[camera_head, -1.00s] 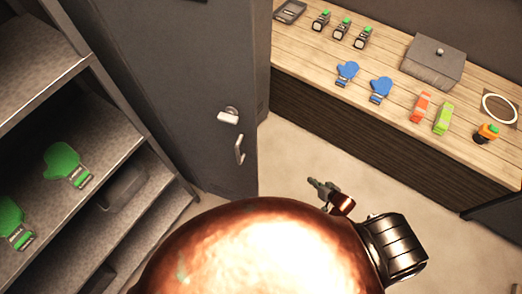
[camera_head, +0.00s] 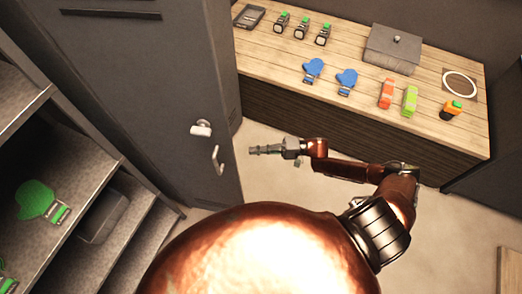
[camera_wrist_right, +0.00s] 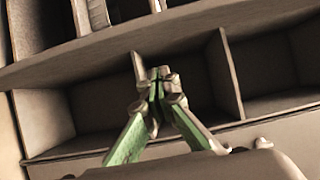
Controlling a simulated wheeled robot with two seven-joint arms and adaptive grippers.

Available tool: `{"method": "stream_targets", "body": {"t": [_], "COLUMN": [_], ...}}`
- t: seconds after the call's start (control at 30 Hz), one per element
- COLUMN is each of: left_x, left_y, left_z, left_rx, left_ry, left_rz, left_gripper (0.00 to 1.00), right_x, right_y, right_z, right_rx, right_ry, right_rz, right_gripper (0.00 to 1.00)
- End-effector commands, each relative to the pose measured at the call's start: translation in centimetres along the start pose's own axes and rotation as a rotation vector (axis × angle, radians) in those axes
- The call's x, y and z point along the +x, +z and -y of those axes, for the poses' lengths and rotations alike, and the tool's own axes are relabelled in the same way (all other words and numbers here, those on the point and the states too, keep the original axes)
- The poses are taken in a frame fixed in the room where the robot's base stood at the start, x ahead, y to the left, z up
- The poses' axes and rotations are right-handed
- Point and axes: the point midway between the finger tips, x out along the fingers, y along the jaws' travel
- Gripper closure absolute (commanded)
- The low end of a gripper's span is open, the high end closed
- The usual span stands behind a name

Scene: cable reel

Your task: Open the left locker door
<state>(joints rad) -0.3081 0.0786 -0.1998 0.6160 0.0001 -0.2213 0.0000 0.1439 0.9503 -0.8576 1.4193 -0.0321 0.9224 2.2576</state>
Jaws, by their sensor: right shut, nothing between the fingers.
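The grey locker door (camera_head: 150,90) stands upright at the left of the head view. It has a light latch knob (camera_head: 202,129) and, below it, a curved vertical handle (camera_head: 217,160) near its right edge. My right gripper (camera_head: 252,150) is shut and empty, pointing left, a little to the right of the handle and apart from it in the picture. In the right wrist view my gripper's green-sided fingers (camera_wrist_right: 157,78) meet at the tips, with empty grey compartments behind. The handle does not show clearly there. My left gripper is out of view.
Grey shelves (camera_head: 110,160) with green gloves (camera_head: 38,202) stand at the left. Behind the floor gap is a wooden-topped counter (camera_head: 290,95) holding blue mitts (camera_head: 313,70), a grey box (camera_head: 393,50) and small bottles. The floor (camera_head: 265,185) between is clear.

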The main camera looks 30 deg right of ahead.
Motion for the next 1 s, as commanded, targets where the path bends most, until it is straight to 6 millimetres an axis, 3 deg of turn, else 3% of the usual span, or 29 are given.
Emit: {"method": "stream_targets", "body": {"t": [0.27,0.4,0.53,1.0], "left_x": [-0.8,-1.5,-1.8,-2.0], "left_y": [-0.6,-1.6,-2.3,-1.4], "left_z": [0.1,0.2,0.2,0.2], "left_rx": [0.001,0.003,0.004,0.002], "left_ry": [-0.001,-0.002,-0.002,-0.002], "left_rz": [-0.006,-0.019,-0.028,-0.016], "left_gripper": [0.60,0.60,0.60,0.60], "right_x": [5.6,5.8,6.0,6.2], "right_y": [0.1,2.4,3.4,4.0], "right_z": [0.1,0.1,0.0,0.0], "right_rx": [0.000,0.003,0.001,0.000], "right_ry": [-0.002,0.000,0.001,0.000], "right_rz": [-0.001,-0.003,-0.002,-0.004], "right_gripper": [1.00,1.00,1.00,1.00]}}
